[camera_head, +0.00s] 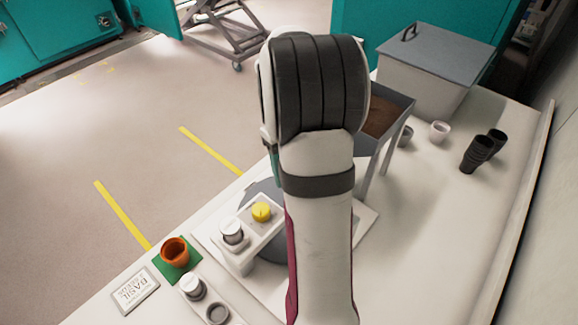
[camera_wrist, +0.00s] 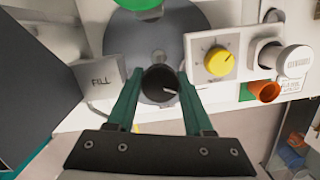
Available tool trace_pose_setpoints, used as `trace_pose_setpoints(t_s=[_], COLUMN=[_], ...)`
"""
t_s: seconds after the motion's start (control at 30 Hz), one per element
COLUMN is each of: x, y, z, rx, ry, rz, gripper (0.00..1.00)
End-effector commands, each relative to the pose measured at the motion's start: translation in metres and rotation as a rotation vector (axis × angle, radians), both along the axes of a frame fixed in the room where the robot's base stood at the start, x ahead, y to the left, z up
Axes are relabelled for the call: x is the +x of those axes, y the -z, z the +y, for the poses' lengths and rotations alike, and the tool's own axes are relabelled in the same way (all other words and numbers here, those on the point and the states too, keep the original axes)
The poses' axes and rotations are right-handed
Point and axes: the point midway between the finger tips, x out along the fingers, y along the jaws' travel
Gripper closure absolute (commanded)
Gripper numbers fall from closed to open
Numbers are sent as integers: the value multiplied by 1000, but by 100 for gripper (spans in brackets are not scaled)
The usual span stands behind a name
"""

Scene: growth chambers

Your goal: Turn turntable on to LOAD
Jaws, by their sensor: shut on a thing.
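The turntable is a grey disc (camera_wrist: 150,45) in the wrist view; in the head view only a sliver of it (camera_head: 258,190) shows beside my arm. A dark round piece (camera_wrist: 160,84) with a small pale mark sits at the disc's near edge. My gripper (camera_wrist: 158,88) has its two teal fingers closed on this dark piece, one on each side. A block marked FILL (camera_wrist: 100,82) stands left of the disc. I see no LOAD label. My arm hides the gripper in the head view.
A yellow knob (camera_wrist: 218,61) on a white box and a white-capped cylinder (camera_wrist: 296,61) stand right of the disc. An orange pot (camera_head: 174,251) sits on a green mat beside a BASIL sign (camera_head: 135,290). A lidded bin (camera_head: 430,75) and dark cups (camera_head: 477,153) stand further back.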

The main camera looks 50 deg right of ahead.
Motion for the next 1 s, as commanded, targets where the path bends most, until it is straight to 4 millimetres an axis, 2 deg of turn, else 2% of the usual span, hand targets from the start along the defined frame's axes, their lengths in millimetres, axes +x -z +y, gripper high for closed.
trace_pose_setpoints(t_s=[0.2,0.47,0.6,0.7,0.93,1.0], x=[0,0,0,0,0,0], y=[0,0,0,0,0,0], z=[0,0,1,1,1,1], rx=[2,2,5,3,3,3], ry=[462,526,848,1010,1040,1106], rz=[0,0,1,0,0,0], gripper=[80,80,80,80,80,80])
